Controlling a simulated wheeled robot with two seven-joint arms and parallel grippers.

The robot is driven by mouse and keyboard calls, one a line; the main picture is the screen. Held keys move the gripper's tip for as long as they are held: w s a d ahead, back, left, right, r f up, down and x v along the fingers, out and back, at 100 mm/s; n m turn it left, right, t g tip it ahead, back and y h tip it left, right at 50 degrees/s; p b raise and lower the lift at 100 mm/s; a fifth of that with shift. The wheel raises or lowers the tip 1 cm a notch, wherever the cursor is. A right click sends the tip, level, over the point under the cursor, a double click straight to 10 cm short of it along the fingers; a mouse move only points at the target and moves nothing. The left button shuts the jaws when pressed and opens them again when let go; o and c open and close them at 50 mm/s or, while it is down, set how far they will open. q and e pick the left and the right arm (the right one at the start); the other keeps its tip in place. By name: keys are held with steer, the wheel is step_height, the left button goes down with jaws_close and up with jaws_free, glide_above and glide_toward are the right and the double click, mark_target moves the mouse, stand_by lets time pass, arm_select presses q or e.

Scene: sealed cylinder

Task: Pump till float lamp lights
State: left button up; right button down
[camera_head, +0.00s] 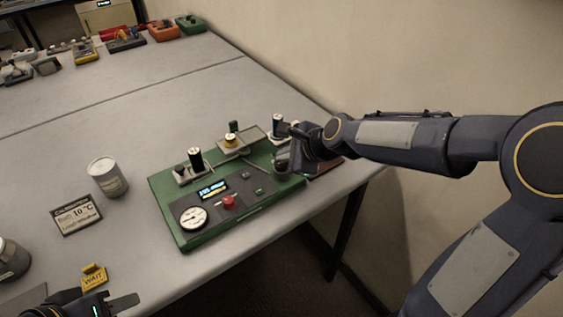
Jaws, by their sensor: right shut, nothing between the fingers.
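A green apparatus (178,222) sits on the table. Its dark panel carries a lit blue display (212,189), a round white gauge (194,217), a red button (228,201) and a small green part (259,191). I cannot tell which part is the float lamp. My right gripper (287,157) is shut and empty at the apparatus's right end, hiding part of it. My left gripper (108,302) is at the bottom left, away from the apparatus, partly cut off.
A yellow WAIT tag (94,277) lies near my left gripper. Several coloured devices, one orange (163,30), line the far table. A wall is at right.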

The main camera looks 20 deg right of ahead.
mark_target(285, 164)
steer(key=shift+f+b, duration=0.7)
steer(key=shift+f, duration=0.2)
stand_by(0.4)
stand_by(0.4)
steer(key=shift+r+p, duration=1.35)
steer(key=shift+p, duration=0.05)
steer(key=shift+r, duration=0.1)
step_height(285, 164, up, 5)
steer(key=p, duration=0.5)
stand_by(0.5)
stand_by(1.8)
